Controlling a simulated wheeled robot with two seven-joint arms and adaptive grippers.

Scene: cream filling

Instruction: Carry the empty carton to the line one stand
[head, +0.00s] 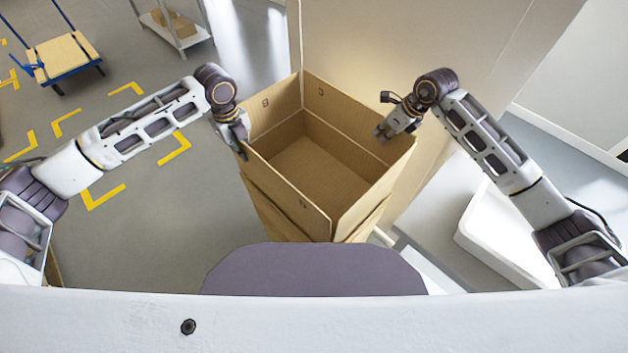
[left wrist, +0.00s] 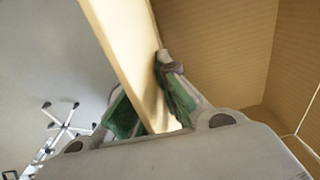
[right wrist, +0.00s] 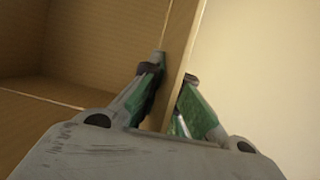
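The empty carton (head: 318,172) is an open-topped brown cardboard box in the middle of the head view. Its inside is bare. My left gripper (head: 241,147) is at its left wall; in the left wrist view the carton wall (left wrist: 128,50) runs between the two green-padded fingers. My right gripper (head: 384,133) is at the right wall; in the right wrist view that wall (right wrist: 182,45) is likewise between the fingers. Both grippers look shut on the walls, one finger inside and one outside. I cannot make out the line one stand for certain.
More cardboard (head: 265,208) shows right under the carton. A tall beige panel (head: 400,45) stands close behind it. A white bin (head: 505,235) is at the right. A blue cart (head: 65,55) and a grey shelf (head: 178,30) stand far left. Floor with yellow marks is open at left.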

